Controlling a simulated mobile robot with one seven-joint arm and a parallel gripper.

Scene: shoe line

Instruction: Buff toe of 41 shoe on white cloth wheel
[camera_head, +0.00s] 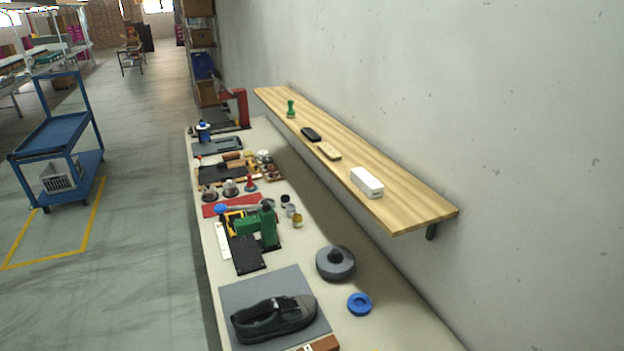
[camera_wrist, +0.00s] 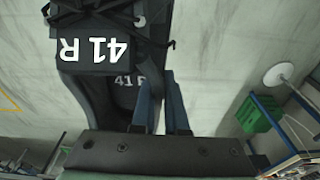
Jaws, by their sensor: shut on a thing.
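In the wrist view a dark shoe (camera_wrist: 100,90) with black laces and white "41 R" lettering fills the upper left. My gripper (camera_wrist: 162,82) is shut on this shoe, its two blue-grey fingers at the shoe's right edge. The exact contact is partly hidden. A pale round disc (camera_wrist: 279,76) shows at the right of the wrist view, apart from the shoe; I cannot tell if it is the white cloth wheel. My gripper is not in the head view.
In the head view another dark shoe (camera_head: 273,318) lies on a grey mat (camera_head: 240,292) on the long bench. A grey round object (camera_head: 335,262) and a blue ring (camera_head: 359,303) are beside it. Tools crowd the bench's far part. A wooden shelf (camera_head: 420,207) juts from the wall.

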